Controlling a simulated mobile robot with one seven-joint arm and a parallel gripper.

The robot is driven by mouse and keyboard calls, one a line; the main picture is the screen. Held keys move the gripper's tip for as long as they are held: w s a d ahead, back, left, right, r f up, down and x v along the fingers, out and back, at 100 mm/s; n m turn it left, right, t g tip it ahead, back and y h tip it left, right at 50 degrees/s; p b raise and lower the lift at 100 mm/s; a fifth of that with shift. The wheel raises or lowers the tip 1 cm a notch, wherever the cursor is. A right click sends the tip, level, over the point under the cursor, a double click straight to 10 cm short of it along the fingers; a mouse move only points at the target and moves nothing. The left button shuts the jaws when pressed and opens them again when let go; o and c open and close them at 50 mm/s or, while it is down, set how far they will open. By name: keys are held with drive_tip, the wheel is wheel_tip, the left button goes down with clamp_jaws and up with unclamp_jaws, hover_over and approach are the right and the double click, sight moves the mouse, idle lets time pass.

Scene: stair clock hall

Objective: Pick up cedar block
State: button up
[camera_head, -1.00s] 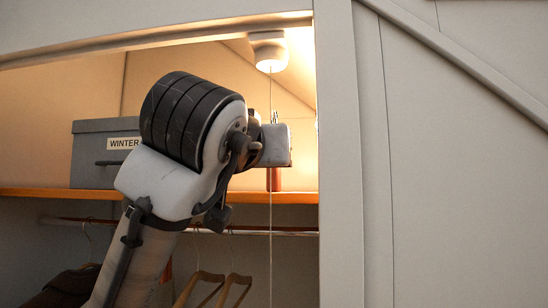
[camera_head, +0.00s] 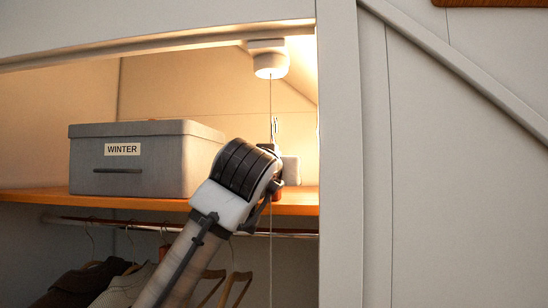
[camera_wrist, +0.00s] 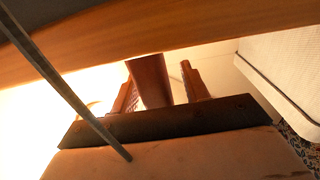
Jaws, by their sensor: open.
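The cedar block (camera_wrist: 150,80) is a dark reddish-brown upright piece in the wrist view. In the head view a small reddish-brown part (camera_head: 277,191) shows at the shelf, mostly hidden behind my wrist; it looks like the same block. My gripper (camera_wrist: 160,72) is open, with one finger on each side of the block in the wrist view. The block appears closer to the left finger. I cannot tell whether either finger touches it. In the head view my fingers are hidden behind my wrist.
A grey box labelled WINTER (camera_head: 150,160) stands on the wooden shelf (camera_head: 130,203), left of my wrist. A thin cord (camera_head: 271,105) hangs from the ceiling lamp (camera_head: 270,65) and crosses close by in the wrist view. A rail with hangers (camera_head: 236,282) and clothes is below. A white post (camera_head: 340,150) borders the right.

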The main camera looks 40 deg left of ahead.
drive_tip(key=shift+c, duration=0.4)
clamp_jaws()
drive_tip(key=shift+w+r, duration=0.1)
